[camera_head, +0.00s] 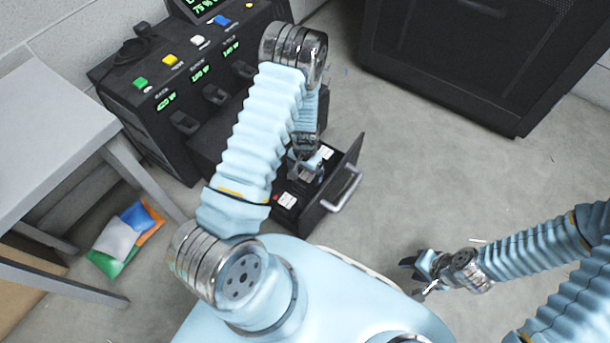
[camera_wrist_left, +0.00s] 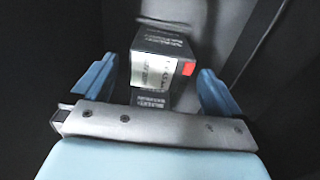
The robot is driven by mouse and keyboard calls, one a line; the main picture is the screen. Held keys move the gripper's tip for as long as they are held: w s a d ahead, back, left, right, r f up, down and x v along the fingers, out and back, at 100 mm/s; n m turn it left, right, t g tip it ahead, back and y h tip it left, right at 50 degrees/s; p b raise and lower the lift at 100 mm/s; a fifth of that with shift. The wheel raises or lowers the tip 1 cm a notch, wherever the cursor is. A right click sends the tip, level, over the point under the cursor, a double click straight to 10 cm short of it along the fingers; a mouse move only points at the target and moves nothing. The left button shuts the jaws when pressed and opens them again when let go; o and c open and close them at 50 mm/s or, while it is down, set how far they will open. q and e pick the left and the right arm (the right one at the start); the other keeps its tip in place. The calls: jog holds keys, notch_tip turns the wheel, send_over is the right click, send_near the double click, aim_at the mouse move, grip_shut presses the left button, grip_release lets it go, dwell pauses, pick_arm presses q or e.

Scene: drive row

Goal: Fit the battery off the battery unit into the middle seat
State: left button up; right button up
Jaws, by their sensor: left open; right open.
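My left gripper (camera_head: 306,168) reaches down into an open black drawer (camera_head: 341,171) and partly hides its inside. In the left wrist view my left gripper (camera_wrist_left: 156,78) is open. Its two blue fingers stand on either side of a black battery block (camera_wrist_left: 160,42) with a white label and a red corner, not closed on it. A second dark labelled block (camera_wrist_left: 152,98) shows below it. The drawer also holds a white-labelled block (camera_head: 287,200) at its near end. The middle seat cannot be made out. My right gripper (camera_head: 424,270) is open and empty above the floor.
A black unit (camera_head: 150,125) with green displays and coloured buttons stands behind the drawer. A grey table (camera_head: 50,130) is at left, with coloured packets (camera_head: 125,232) on the floor. A dark cabinet (camera_head: 450,60) stands at back right.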

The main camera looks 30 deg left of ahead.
pick_arm(q)
notch_tip(320, 180, up, 8)
jog(key=shift+r+p, duration=0.1)
jog(key=shift+p, duration=0.45)
pick_arm(e)
jog(key=shift+d+r, duration=0.1)
jog(key=shift+r, duration=0.65)
